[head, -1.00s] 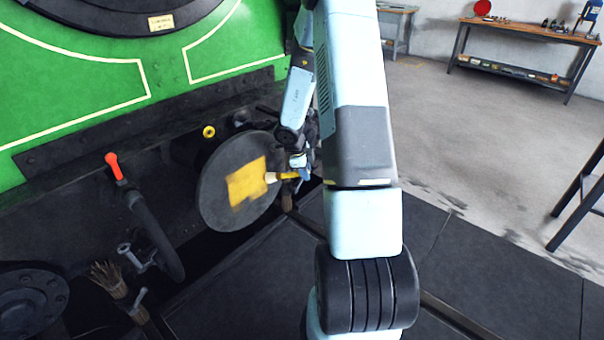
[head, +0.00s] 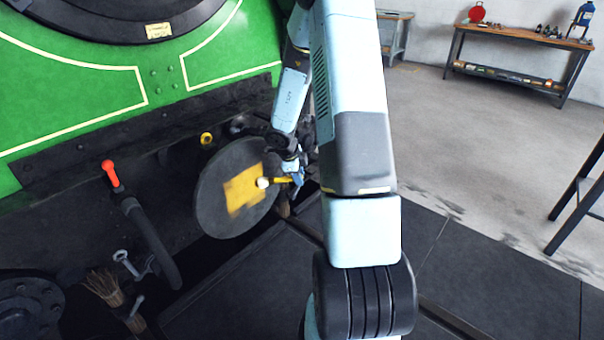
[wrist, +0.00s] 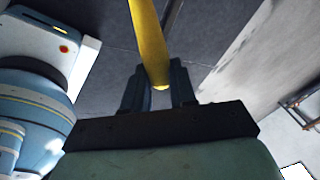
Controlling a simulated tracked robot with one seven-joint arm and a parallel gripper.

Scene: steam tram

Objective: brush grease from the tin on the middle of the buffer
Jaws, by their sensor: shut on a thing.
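The buffer (head: 215,200) is a round dark disc at the front of the green tram in the head view. A yellow grease patch (head: 243,190) covers its middle. My gripper (head: 297,177) is just right of the disc, shut on the brush (head: 279,181), which has a yellow handle and a pale head. The brush head is at the right edge of the patch; I cannot tell whether it touches. In the wrist view the brush's yellow handle (wrist: 148,40) stands between the two dark fingers of my gripper (wrist: 160,90). I do not see the grease tin.
A hose with a red-orange handle (head: 110,174) hangs left of the buffer. A twig-like bundle (head: 104,286) is at lower left. A workbench (head: 520,36) stands at the back right, and a dark stand (head: 580,185) at the right edge. The floor between is open.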

